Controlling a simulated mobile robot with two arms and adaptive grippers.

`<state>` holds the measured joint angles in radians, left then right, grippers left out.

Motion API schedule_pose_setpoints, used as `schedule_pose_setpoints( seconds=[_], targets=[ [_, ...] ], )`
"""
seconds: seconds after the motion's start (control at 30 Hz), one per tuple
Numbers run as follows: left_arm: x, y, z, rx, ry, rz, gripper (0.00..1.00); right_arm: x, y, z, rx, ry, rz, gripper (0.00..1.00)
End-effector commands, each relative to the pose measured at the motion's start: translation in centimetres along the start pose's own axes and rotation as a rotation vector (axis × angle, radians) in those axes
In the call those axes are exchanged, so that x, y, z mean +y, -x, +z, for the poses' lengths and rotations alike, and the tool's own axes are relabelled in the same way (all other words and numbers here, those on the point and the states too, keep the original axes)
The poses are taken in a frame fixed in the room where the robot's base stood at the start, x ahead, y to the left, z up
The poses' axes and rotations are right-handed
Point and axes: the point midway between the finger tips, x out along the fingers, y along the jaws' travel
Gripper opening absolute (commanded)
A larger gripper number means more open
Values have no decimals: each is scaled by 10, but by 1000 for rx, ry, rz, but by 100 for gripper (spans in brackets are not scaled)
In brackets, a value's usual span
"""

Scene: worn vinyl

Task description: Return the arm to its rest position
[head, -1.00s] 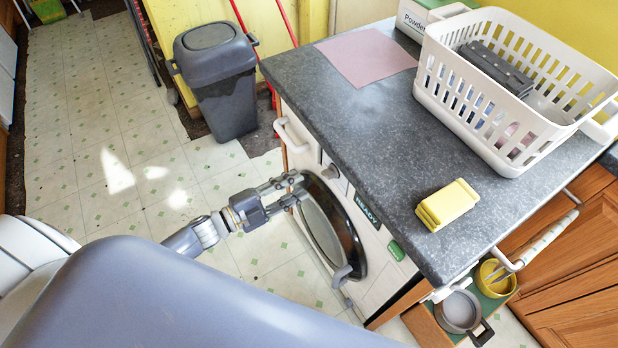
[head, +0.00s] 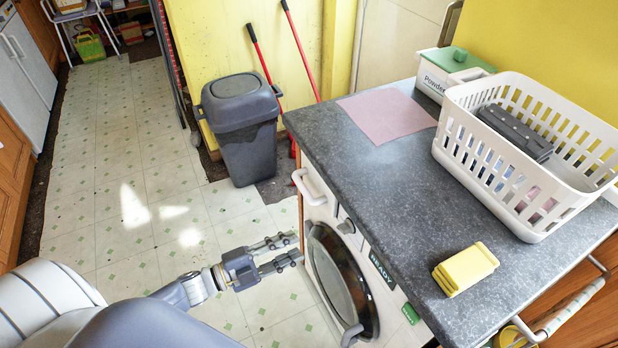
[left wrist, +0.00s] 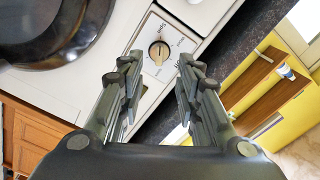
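My left gripper (head: 289,250) is open and empty in the head view, left of the washing machine (head: 312,212) front, with free floor beneath it. Its two fingers stand apart in the left wrist view (left wrist: 154,85). Between and beyond them the machine's dial (left wrist: 159,52) and white panel show, with the dark round door (left wrist: 50,30) at upper left. In the head view the door (head: 343,278) looks shut, and a panel reads READY (head: 382,268). My left arm reaches in from the lower left. My right gripper is not in view.
On the grey counter (head: 370,190) are a white basket (head: 470,165), a yellow sponge-like block (head: 465,268), a pink cloth (head: 388,116) and a powder box (head: 435,85). A grey bin (head: 243,135) stands behind. The tiled floor (head: 110,190) at left is clear.

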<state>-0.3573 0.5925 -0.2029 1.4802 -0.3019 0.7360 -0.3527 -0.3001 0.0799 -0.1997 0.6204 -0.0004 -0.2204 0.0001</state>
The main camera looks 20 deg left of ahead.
Motion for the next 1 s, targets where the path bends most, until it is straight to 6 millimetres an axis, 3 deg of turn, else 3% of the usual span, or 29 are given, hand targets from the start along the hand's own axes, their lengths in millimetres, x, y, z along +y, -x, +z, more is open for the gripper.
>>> schedule_pose_setpoints(
  seconds=[0.2, 0.27, 0.37, 0.5, 0.67, 0.8, 0.9, 1.0],
  targets=[
    [5, 1, 6, -24, 17, 3, 32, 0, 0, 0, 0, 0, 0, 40],
    [15, 4, 18, -72, 50, 9, 32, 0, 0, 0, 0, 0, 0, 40],
    [49, 16, 54, -220, 152, 31, 32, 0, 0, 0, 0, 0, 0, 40],
    [129, 53, 107, -511, 367, 83, 32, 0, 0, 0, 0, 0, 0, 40],
    [235, 112, 131, -835, 620, 159, 32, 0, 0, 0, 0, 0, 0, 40],
    [326, 168, 117, -1096, 824, 240, 32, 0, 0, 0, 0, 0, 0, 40],
    [381, 204, 92, -1260, 948, 302, 32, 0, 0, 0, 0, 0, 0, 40],
    [422, 234, 64, -1392, 1043, 358, 32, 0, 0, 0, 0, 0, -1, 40]
  ],
)
